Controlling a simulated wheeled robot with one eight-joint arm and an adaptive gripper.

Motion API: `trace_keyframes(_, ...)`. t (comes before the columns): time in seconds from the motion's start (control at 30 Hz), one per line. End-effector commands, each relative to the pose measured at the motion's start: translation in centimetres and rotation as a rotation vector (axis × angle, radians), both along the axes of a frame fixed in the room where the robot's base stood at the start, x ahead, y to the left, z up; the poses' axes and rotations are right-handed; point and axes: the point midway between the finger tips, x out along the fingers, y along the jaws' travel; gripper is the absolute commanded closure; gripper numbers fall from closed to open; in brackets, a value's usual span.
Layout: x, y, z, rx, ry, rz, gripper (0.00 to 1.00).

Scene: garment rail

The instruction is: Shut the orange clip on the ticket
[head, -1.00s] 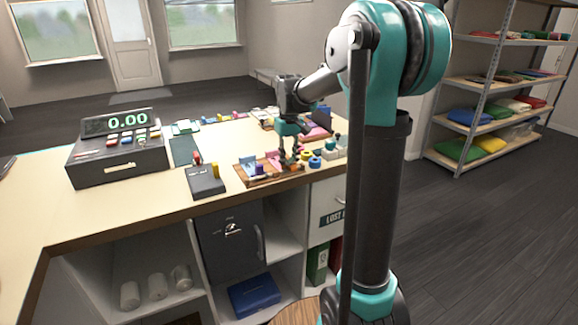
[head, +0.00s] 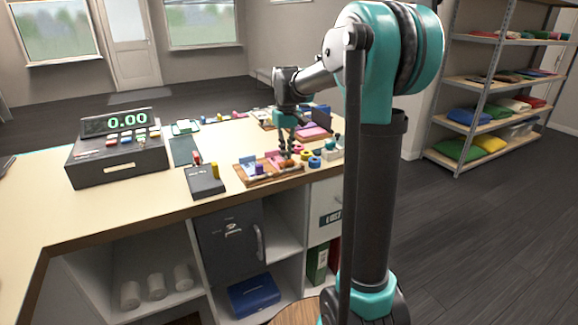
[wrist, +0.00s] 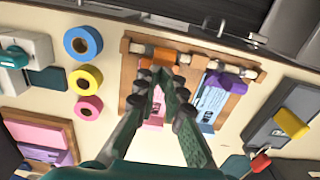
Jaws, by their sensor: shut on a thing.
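The orange clip (wrist: 165,56) sits on the top bar of a wooden board (wrist: 128,80) in the wrist view. A pink ticket (wrist: 156,113) lies below it, partly hidden by my fingers. My gripper (wrist: 157,80) reaches in from below with its fingertips close together at the clip's near side, shut on it. The exact contact is partly hidden by the fingertips. I cannot tell whether the clip's jaw is down on the ticket. In the head view my gripper (head: 287,152) is low over the board (head: 262,178).
A purple clip (wrist: 229,82) with a blue ticket (wrist: 211,103) is on the same board, right of my gripper. Blue (wrist: 83,42), yellow (wrist: 86,79) and pink (wrist: 88,108) rings lie left. A dark grey block (head: 206,182) and a cash register (head: 118,150) stand on the counter.

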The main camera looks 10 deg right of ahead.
Motion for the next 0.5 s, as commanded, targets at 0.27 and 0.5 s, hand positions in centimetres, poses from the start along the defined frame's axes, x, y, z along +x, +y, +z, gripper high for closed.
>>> trace_keyframes(0.27, -0.2, -0.1, 2.0, 0.0, 0.0, 0.0, 1.0)
trace_keyframes(0.5, -0.5, -0.2, 3.8, 0.0, 0.0, 0.0, 1.0)
